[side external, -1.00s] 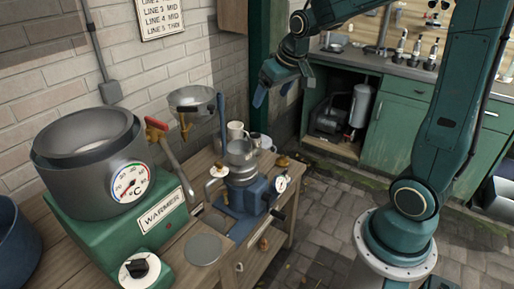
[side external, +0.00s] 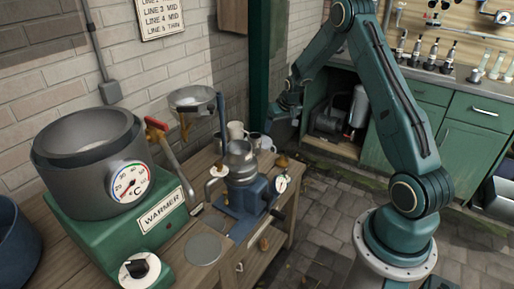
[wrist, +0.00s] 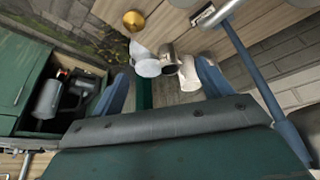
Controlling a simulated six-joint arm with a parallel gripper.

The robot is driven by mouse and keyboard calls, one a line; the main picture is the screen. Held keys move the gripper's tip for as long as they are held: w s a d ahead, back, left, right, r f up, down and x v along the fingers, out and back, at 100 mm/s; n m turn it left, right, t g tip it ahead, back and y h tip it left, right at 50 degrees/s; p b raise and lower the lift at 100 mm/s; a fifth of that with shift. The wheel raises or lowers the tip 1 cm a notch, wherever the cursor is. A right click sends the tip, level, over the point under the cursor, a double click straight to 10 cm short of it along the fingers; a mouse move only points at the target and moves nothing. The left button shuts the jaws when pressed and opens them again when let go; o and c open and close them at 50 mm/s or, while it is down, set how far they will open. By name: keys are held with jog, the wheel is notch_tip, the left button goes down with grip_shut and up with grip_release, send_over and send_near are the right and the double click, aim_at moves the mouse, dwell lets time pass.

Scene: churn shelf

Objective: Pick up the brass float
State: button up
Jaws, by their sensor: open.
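The brass float appears to be the small round brass piece (side external: 282,161) at the right end of the wooden bench, right of the mugs. In the wrist view a round brass-coloured top (wrist: 134,20) shows near the upper edge, above the mugs; it looks like the same piece. My gripper (side external: 277,117) hangs above and behind that bench end, apart from the brass piece. In the wrist view its two blue fingers (wrist: 164,85) are spread, with nothing between them. The brass piece's lower part is hard to make out.
Several mugs (wrist: 168,58) stand close to the brass piece. A blue post (side external: 222,125) rises beside a metal pan (side external: 192,98). A blue machine with a gauge (side external: 248,195) and the green warmer (side external: 110,235) fill the bench. A green cabinet (side external: 465,125) stands behind.

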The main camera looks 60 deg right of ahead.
jog(key=m, duration=0.1)
send_near(283, 157)
notch_tip(283, 157, up, 3)
jog(key=shift+s+a+f, duration=0.25)
jog(key=shift+s+a, duration=0.1)
jog(key=shift+a, duration=0.1)
jog(key=shift+f, duration=0.1)
jog(key=shift+x, duration=4.25)
jog(key=shift+s+d, duration=0.1)
jog(key=shift+x, duration=2.55)
jog(key=shift+d, duration=0.1)
jog(key=c, duration=1.1)
